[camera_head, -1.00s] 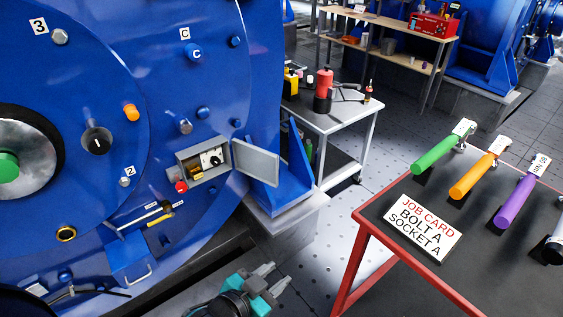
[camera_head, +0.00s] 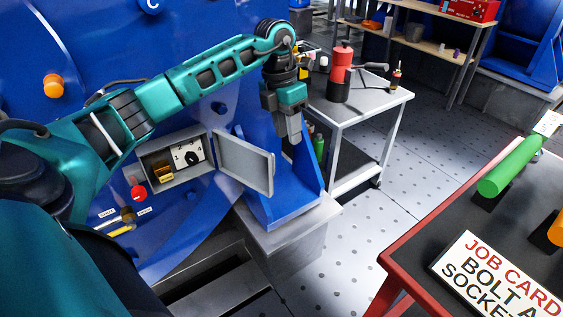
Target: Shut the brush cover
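The brush cover (camera_head: 246,163) is a flat grey door that stands wide open. It hinges on the right side of a grey box (camera_head: 148,168) set in the blue motor housing. Inside the box show a brass-coloured block (camera_head: 163,172) and a white dial plate with a black knob (camera_head: 192,155). My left arm reaches across from the left above the box. My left gripper (camera_head: 291,138) points down, just above and right of the cover's outer edge, seemingly apart from it. Its fingers overlap in this view, so their gap cannot be told. My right gripper is not in view.
A red button (camera_head: 138,193) sits below the box. A grey trolley (camera_head: 365,105) with a red and black tool (camera_head: 340,72) stands behind my gripper. A red-edged table (camera_head: 412,228) with a job card (camera_head: 495,272) and a green-handled tool (camera_head: 510,172) is at right.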

